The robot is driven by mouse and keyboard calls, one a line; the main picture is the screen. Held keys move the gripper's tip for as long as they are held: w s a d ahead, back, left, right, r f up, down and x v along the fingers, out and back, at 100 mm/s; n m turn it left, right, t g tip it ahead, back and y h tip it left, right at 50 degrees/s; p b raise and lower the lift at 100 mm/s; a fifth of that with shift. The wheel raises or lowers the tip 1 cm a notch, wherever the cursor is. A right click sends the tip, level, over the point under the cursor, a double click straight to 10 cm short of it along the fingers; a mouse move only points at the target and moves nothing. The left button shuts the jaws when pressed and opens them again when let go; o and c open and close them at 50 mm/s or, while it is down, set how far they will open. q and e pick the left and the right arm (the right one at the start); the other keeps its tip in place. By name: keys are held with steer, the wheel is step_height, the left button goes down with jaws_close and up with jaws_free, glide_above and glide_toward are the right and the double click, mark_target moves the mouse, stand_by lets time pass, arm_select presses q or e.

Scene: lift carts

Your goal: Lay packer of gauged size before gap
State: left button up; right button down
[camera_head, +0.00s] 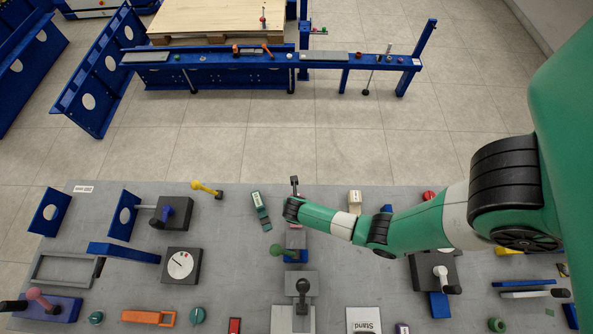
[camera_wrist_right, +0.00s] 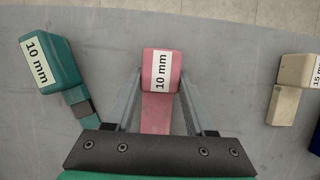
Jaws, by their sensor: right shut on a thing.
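In the right wrist view my right gripper (camera_wrist_right: 160,90) is shut on a pink packer (camera_wrist_right: 160,125) labelled "10 mm", held between its two fingers. In the head view this gripper (camera_head: 294,183) is over the bench's far edge, and the packer is mostly hidden there. A green packer (camera_wrist_right: 53,68), also labelled "10 mm", lies to the left; it also shows in the head view (camera_head: 259,205). A beige packer (camera_wrist_right: 288,104) labelled "15 mm" lies to the right, and in the head view too (camera_head: 355,201). I cannot identify the gap. My left gripper is out of view.
The grey bench (camera_head: 235,265) carries a dial gauge (camera_head: 180,264), an orange tool (camera_head: 148,318), a grey frame (camera_head: 62,269) and black-handled clamps (camera_head: 303,287). A yellow-handled tool (camera_head: 206,188) lies at the far edge. A blue lift structure (camera_head: 220,76) stands beyond clear floor.

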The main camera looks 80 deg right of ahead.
steer(key=shift+f+b, duration=0.45)
steer(key=shift+f, duration=0.15)
steer(key=shift+c, duration=0.9)
jaws_free()
steer(key=p+v, duration=0.4)
steer(key=v, duration=0.7)
steer(key=shift+a+r+p, duration=0.25)
steer(key=shift+r+p, duration=0.05)
